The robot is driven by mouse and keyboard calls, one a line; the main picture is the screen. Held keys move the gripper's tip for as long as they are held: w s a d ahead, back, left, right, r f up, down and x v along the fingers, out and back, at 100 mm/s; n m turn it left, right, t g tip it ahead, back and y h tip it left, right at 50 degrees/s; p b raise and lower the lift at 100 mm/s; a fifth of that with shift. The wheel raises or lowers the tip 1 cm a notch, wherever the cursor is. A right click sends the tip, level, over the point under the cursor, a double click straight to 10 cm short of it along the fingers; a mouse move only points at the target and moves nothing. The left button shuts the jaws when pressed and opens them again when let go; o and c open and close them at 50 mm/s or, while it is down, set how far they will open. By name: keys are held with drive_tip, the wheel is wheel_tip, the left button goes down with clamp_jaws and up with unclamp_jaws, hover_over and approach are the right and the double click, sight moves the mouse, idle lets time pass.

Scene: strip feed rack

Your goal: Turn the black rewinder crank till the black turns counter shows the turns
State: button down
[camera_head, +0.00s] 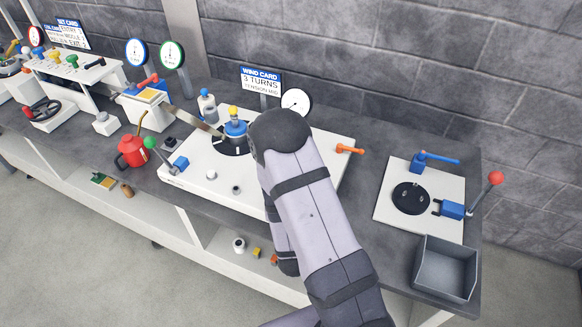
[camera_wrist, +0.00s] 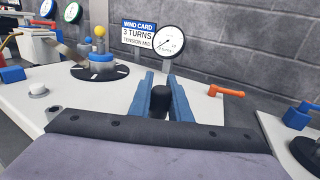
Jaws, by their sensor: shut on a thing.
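In the wrist view a black knob, part of the rewinder crank (camera_wrist: 160,100), stands between the two blue fingers of my gripper (camera_wrist: 161,84). The fingers are shut on it, one on each side. The rest of the crank is hidden below the knob. In the head view my arm covers both gripper and crank. I cannot make out the black turns counter in either view. The wind card (camera_head: 261,80) behind the panel reads 3 turns and tension mid; it also shows in the wrist view (camera_wrist: 139,34).
A white round gauge (camera_head: 296,102) stands behind the white panel (camera_head: 205,165). A blue spool with a yellow top (camera_head: 234,127) sits on a black disc to the left. An orange lever (camera_head: 349,148) is to the right. A grey bin (camera_head: 445,268) stands at the bench's right end.

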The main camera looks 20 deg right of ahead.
drive_tip(key=shift+r, duration=0.1)
drive_tip(key=c, duration=1.6)
unclamp_jaws()
drive_tip(key=shift+c, duration=0.2)
wheel_tip(320, 180, up, 10)
drive_tip(key=p, duration=0.9)
